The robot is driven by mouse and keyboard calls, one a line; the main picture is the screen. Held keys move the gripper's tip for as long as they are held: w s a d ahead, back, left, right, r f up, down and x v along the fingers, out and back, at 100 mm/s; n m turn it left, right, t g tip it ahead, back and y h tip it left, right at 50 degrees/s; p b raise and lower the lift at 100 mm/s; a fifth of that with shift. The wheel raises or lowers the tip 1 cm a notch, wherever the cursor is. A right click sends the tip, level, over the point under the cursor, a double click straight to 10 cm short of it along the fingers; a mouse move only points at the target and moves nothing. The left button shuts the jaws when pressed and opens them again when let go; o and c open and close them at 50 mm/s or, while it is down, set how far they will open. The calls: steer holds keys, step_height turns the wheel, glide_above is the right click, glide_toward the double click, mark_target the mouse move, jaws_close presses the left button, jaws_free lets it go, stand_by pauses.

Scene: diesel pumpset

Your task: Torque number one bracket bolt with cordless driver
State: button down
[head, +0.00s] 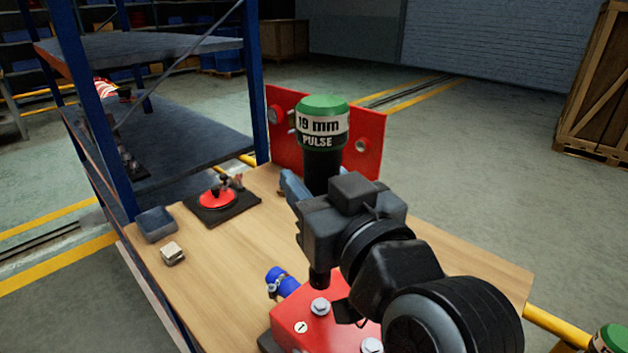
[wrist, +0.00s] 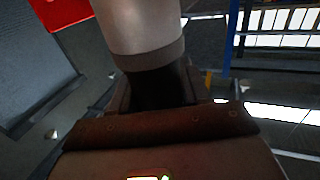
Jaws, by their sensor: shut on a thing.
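The cordless driver (head: 322,125) stands upright in my gripper (head: 314,198). It has a green cap, a white band reading "19 mm PULSE" and a black body. In the wrist view the driver (wrist: 140,28) shows its pale band and dark body between the jaws, which are shut on it. Its dark socket end (head: 319,278) points down just above a silver hex bolt (head: 320,306) on the red bracket block (head: 290,316). A small gap seems to show between them. A white "1" disc (head: 301,327) lies beside this bolt.
A blue hose end (head: 283,281) with a clamp adjoins the red block. A red upright plate (head: 372,135) stands behind the driver. The wooden bench (head: 225,275) also bears a grey bin (head: 156,223) and a black mat (head: 240,207) with a red disc. A blue-post shelf (head: 256,85) stands left.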

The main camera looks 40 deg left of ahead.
steer(key=shift+d+f+b, duration=0.1)
steer(key=shift+f+b, duration=1.85)
steer(key=shift+f, duration=0.3)
steer(key=shift+f+b, duration=0.85)
steer(key=shift+f, duration=0.1)
stand_by(3.0)
steer(key=shift+r, duration=0.1)
